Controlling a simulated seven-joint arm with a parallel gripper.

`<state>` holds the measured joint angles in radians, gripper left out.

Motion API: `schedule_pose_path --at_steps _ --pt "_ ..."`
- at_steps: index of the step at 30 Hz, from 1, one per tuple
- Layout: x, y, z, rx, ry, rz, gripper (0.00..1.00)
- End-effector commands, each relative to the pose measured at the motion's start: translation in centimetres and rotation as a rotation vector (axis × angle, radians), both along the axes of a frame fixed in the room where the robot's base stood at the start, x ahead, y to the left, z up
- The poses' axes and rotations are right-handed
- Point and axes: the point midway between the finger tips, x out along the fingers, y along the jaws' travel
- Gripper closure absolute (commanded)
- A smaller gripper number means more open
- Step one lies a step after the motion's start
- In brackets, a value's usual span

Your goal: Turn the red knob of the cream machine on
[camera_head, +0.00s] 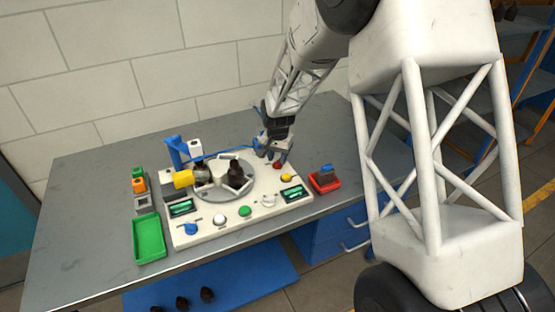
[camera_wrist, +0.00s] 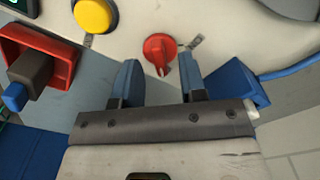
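The cream machine (camera_head: 210,233) stands on the grey table. Its red knob (camera_wrist: 160,49) shows in the wrist view as a round dial with a pointed tip, on the cream panel beside a small grey label. In the head view the red knob (camera_head: 277,165) is small, right under my gripper. My gripper (camera_head: 270,150) is over the machine's back right corner. In the wrist view its two blue fingers (camera_wrist: 158,77) are apart, with a gap between them. The knob lies just ahead of that gap, the right fingertip close to its side. Whether they touch I cannot tell.
A yellow button (camera_wrist: 95,14) is left of the knob. A red tray (camera_wrist: 62,48) with a grey and blue item stands beside the machine. A blue block (camera_wrist: 238,82) is right of the fingers. A green tray (camera_head: 148,239) lies at the table's left.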

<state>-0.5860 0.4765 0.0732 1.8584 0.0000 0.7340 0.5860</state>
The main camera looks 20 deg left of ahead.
Motion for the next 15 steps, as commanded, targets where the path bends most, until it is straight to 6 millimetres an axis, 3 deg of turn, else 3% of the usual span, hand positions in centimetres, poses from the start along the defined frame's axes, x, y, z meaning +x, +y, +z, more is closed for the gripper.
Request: schedule_pose_path --at_steps 6,15 --pt "0.0 0.0 -1.12 0.001 -0.001 0.0 0.62" --pt "-0.01 -0.01 -1.24 0.0 -0.001 0.0 0.62"
